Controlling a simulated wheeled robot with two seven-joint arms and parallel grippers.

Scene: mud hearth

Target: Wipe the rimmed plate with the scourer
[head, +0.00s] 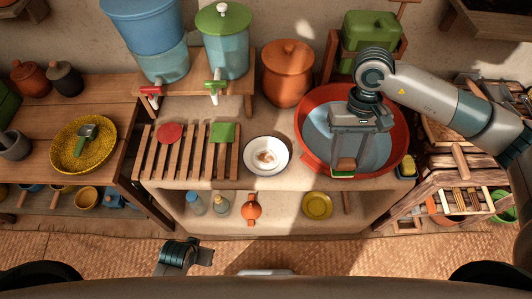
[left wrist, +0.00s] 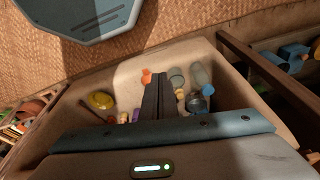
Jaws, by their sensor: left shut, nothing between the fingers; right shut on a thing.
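The rimmed plate (head: 267,170) is white with a dark rim line and lies on the mud counter, with a brown stain in its middle. My right gripper (head: 345,158) is shut on the scourer (head: 344,170), a small block with a brown body and green underside. It holds the scourer over the near part of the red basin, to the right of the plate and apart from it. My left gripper (head: 206,257) is low in front of the counter. In the left wrist view its fingers (left wrist: 160,95) are shut and empty.
The wide red basin (head: 309,137) with bluish water stands right of the plate. A slatted wooden rack (head: 190,165) with a red disc and a green square is to the left. A clay pot (head: 287,75) stands behind. Bottles and a yellow bowl (head: 317,205) sit on the shelf below.

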